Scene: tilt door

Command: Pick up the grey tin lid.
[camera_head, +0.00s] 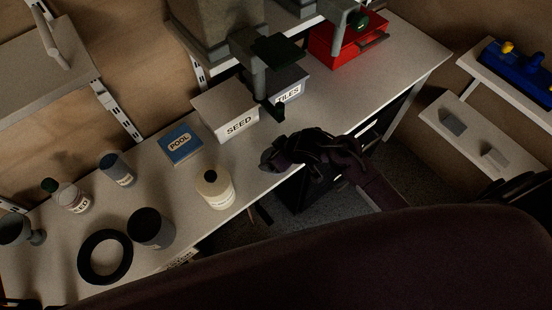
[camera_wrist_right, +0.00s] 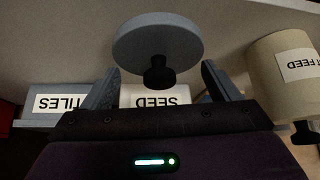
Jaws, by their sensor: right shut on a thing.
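The grey tin lid (camera_wrist_right: 150,40) is a round flat disc with a black knob (camera_wrist_right: 158,72). It shows in the right wrist view between the two finger tips, which lie close to opposite sides of its rim. My right gripper (camera_wrist_right: 160,72) is shut on it. In the head view my right gripper (camera_head: 275,157) is at the bench's front edge, right of the cream tin; I cannot make out the lid there. How high the lid is above the bench is unclear. My left gripper is not in view.
The cream tin (camera_head: 216,189) stands close by on the bench (camera_head: 330,105). Behind are the SEED box (camera_head: 225,112), TILES box (camera_head: 290,86) and blue POOL box (camera_head: 180,144). A dark tin (camera_head: 151,229) and black ring (camera_head: 104,257) are at left. A red box (camera_head: 342,45) is at the back.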

